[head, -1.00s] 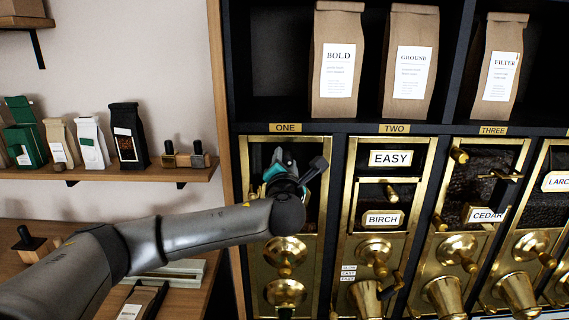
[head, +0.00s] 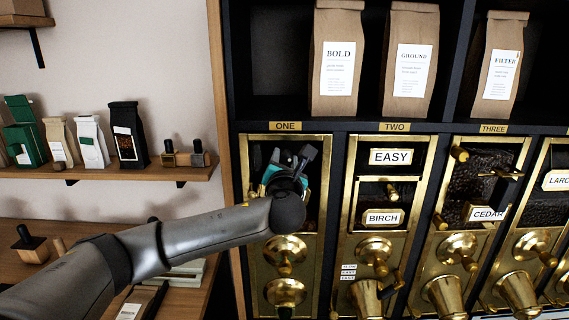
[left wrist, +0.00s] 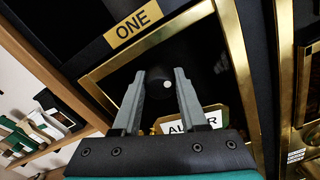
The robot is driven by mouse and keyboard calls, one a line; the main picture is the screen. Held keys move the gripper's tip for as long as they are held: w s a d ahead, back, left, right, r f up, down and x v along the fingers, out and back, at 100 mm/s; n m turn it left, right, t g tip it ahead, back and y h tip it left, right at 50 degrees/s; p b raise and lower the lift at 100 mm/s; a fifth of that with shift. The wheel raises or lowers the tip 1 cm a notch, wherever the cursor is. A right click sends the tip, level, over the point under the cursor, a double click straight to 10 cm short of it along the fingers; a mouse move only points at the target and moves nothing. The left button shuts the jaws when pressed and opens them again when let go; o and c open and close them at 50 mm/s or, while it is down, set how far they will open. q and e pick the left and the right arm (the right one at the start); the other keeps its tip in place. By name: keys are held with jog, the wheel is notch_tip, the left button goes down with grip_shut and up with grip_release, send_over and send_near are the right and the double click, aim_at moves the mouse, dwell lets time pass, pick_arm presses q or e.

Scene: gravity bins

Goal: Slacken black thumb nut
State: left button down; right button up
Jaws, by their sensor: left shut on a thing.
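The black thumb nut (left wrist: 165,72), round with a small pale dot, is on the front of bin ONE, in the upper part of its brass frame (left wrist: 237,70). My left gripper (left wrist: 160,88) is shut on the nut, with one grey finger on each side of it. In the head view my left gripper (head: 284,172) is at the top of bin ONE, and its wrist hides the nut there. A white label (left wrist: 200,120) in a brass holder sits behind the fingers and is partly covered. My right gripper is in neither view.
Bin TWO, with EASY (head: 390,157) and BIRCH (head: 383,218) labels, stands close on the right. Brass knobs (head: 284,250) project below my left wrist. Paper bags (head: 338,60) stand on the shelf above. A wooden shelf (head: 110,180) with small bags is at the left.

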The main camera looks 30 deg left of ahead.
pick_arm(q)
jog(key=n, duration=0.4)
jog(key=shift+n+b, duration=0.3)
jog(key=shift+b, duration=0.05)
jog(key=n+b, duration=0.1)
jog(key=n, duration=0.3)
jog(key=shift+f, duration=0.15)
jog(key=n+b, duration=0.1)
jog(key=n, duration=0.3)
jog(key=shift+r, duration=0.2)
jog(key=c, duration=0.6)
grip_release()
